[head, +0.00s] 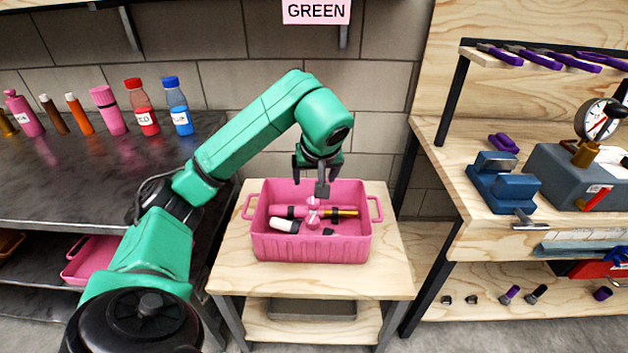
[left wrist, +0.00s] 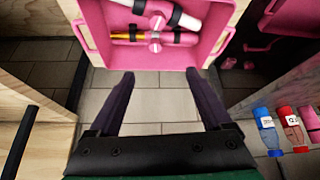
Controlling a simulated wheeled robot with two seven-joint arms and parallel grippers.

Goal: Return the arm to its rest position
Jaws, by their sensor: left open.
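My left arm reaches in from the left in the head view, and my left gripper (head: 311,178) hangs over the back part of a pink bin (head: 312,248). In the left wrist view the gripper (left wrist: 163,85) has its fingers apart with nothing between them. The bin (left wrist: 165,78) there lies beyond the fingertips. Inside the bin lie a pink filter assembly (head: 290,212) with a brass-coloured end, and a white cylinder (head: 285,224) with a dark end. My right gripper is not in view.
The bin stands on a small wooden table (head: 260,281). A dark shelf at left holds several bottles, among them a red bottle (head: 142,110) and a blue bottle (head: 178,106). A wooden workbench at right carries a blue vise (head: 503,183) and a grey gauge box (head: 570,178).

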